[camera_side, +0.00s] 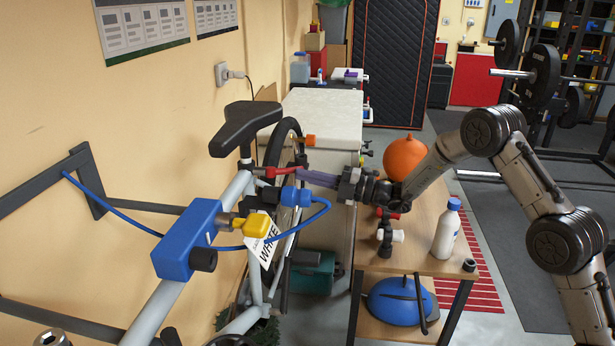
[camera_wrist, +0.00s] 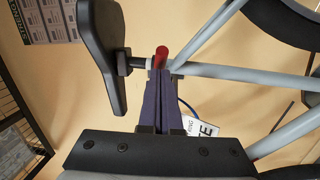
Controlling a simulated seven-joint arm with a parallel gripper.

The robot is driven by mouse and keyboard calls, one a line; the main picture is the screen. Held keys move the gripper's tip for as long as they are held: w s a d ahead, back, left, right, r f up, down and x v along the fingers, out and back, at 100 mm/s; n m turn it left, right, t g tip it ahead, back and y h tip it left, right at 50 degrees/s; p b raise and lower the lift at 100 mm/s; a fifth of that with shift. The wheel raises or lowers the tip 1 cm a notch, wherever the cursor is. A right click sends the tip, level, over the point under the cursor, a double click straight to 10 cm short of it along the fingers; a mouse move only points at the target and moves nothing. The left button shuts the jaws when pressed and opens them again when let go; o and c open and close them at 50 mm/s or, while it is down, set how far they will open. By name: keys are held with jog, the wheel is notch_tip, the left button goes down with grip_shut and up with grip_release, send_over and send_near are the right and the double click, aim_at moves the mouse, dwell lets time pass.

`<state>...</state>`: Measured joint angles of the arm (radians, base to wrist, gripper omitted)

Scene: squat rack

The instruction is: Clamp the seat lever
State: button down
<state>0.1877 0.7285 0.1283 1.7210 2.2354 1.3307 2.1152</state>
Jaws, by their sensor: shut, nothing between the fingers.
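The red seat lever (camera_side: 279,171) sits on the bike's seat clamp, just below the black saddle (camera_side: 243,127), and sticks out to the right toward my gripper. My gripper (camera_side: 301,175) reaches in from the right with its purple fingers together and empty. In the wrist view the fingers (camera_wrist: 161,76) end right by the red lever (camera_wrist: 161,56), which shows beyond their tips. I cannot tell whether they touch it. The lever's inner end is partly hidden in the wrist view. The saddle (camera_wrist: 103,55) is at the left there.
A blue lock box (camera_side: 187,240) with a yellow key-like piece and a white tag (camera_side: 264,248) hangs on the frame. A wooden bench (camera_side: 420,240) holds an orange ball (camera_side: 404,158) and a white bottle (camera_side: 447,230). The wall is close behind the bike.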

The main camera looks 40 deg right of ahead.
aim_at(294, 168)
jog(key=shift+w+d+n+y, duration=0.2)
jog(key=shift+n+y, duration=0.1)
jog(key=shift+y, duration=0.2)
jog(key=shift+w+d+f+n+g+y, duration=0.1)
jog(key=shift+w+f+n+g+y, duration=0.2)
jog(key=shift+w, duration=0.8)
jog(key=shift+w+f+n+g+y, duration=0.2)
jog(key=shift+w+g+y, duration=0.25)
jog(key=shift+w, duration=0.6)
jog(key=shift+w+d+f+n+g+y, duration=0.15)
jog(key=shift+w+n+g+y, duration=0.2)
jog(key=shift+w, duration=0.75)
jog(key=shift+w+a, duration=0.15)
